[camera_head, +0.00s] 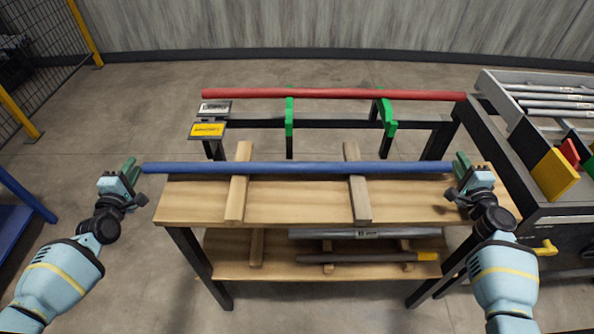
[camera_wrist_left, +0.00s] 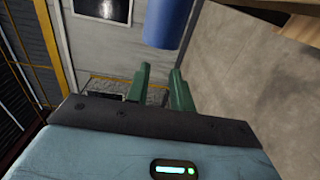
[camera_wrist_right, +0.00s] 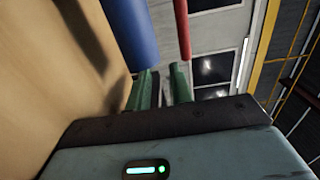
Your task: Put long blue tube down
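The long blue tube (camera_head: 300,168) lies level across two wooden cross blocks, (camera_head: 238,190) and (camera_head: 357,190), on the wooden table (camera_head: 300,205). It appears to rest on them. My left gripper (camera_head: 130,170) is just off the tube's left end; the left wrist view shows its two green fingers apart, with the tube end (camera_wrist_left: 168,22) beyond the tips. My right gripper (camera_head: 462,167) is at the tube's right end; the right wrist view shows its fingers apart too, with the tube end (camera_wrist_right: 132,35) just beyond them and nothing visible between them.
A red tube (camera_head: 330,94) lies on a rack with green supports (camera_head: 289,115) behind the table. A lower shelf holds a grey tube and a dark tube (camera_head: 365,257). A dark cart (camera_head: 525,165) with grey tubes stands close on the right.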

